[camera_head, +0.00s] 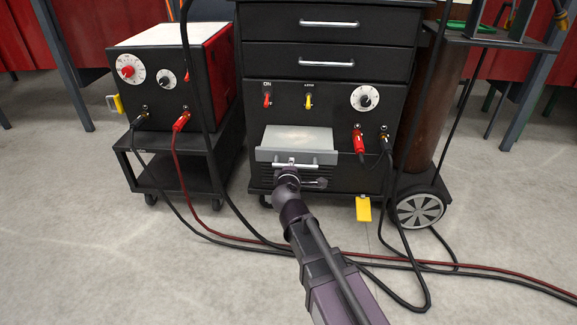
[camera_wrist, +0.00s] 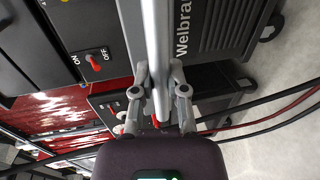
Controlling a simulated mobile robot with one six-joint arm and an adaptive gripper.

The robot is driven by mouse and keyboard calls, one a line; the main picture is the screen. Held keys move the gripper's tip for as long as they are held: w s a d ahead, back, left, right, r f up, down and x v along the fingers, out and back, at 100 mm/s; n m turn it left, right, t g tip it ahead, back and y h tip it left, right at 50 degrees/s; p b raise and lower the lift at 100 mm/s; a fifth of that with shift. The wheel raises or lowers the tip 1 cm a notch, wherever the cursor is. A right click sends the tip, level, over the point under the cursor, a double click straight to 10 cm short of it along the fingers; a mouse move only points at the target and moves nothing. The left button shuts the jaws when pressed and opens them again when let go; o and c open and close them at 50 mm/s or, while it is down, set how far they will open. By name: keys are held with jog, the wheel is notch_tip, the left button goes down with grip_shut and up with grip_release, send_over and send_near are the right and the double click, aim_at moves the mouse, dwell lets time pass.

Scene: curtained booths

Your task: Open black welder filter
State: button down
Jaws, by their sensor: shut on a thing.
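The black welder (camera_head: 330,95) is a tall black cabinet. Its filter (camera_head: 300,138) is a light grey tray low on the front, standing out from the cabinet with its pale top showing. A silver bar handle (camera_head: 312,163) crosses the filter's grey front. My gripper (camera_head: 291,169) is at this handle, reaching up from below. In the wrist view, the silver bar (camera_wrist: 157,45) runs between the two fingers of my gripper (camera_wrist: 159,95), which are shut on it. My gripper hides part of the handle and the vents below.
A smaller red and black machine (camera_head: 175,75) stands on a low black cart (camera_head: 180,165) at the left. Cables (camera_head: 400,262) lie across the floor around my arm. A wheel (camera_head: 418,209) and brown cylinder (camera_head: 440,100) are at the right. The floor at front left is clear.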

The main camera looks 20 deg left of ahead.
jog(key=shift+d, duration=0.2)
jog(key=c, duration=0.6)
grip_release()
jog(key=shift+c, duration=0.2)
jog(key=shift+a, duration=0.15)
